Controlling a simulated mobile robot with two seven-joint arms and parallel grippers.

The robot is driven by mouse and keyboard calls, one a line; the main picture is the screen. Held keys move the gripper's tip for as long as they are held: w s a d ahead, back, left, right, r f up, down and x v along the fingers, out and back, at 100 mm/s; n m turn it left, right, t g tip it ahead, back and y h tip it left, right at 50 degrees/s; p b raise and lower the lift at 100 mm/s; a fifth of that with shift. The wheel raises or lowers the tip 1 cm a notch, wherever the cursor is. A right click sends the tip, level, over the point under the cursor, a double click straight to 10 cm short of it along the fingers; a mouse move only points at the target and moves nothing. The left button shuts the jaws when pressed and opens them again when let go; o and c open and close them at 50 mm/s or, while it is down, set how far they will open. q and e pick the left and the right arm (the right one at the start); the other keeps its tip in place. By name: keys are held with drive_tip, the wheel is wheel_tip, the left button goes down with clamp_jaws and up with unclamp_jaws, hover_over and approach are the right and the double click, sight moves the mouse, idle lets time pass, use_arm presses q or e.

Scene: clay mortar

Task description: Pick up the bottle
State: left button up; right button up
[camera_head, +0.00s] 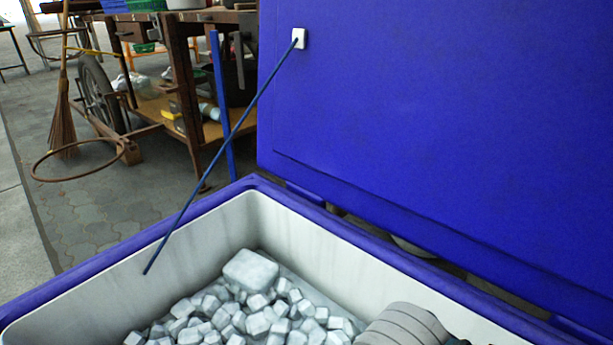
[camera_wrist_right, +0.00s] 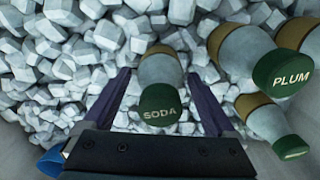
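A bottle with a green cap marked SODA (camera_wrist_right: 158,100) stands among ice in the right wrist view, its cap toward the camera. My right gripper (camera_wrist_right: 158,80) is open, with one purple finger on each side of this bottle. Gaps show between the fingers and the bottle, and nothing is held. A bottle with a green PLUM cap (camera_wrist_right: 287,75) is to the right. Another green-capped bottle (camera_wrist_right: 268,118) lies below it, and more bottles are at the upper right. My left gripper is in neither view.
Ice cubes (camera_head: 255,322) fill the bottom of a cooler with white inner walls and a blue rim (camera_head: 150,241). Its blue lid (camera_head: 440,130) stands open behind, held by a thin stay rod (camera_head: 220,152). A wooden workbench (camera_head: 185,80) stands beyond.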

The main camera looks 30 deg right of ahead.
clamp_jaws()
idle(0.5)
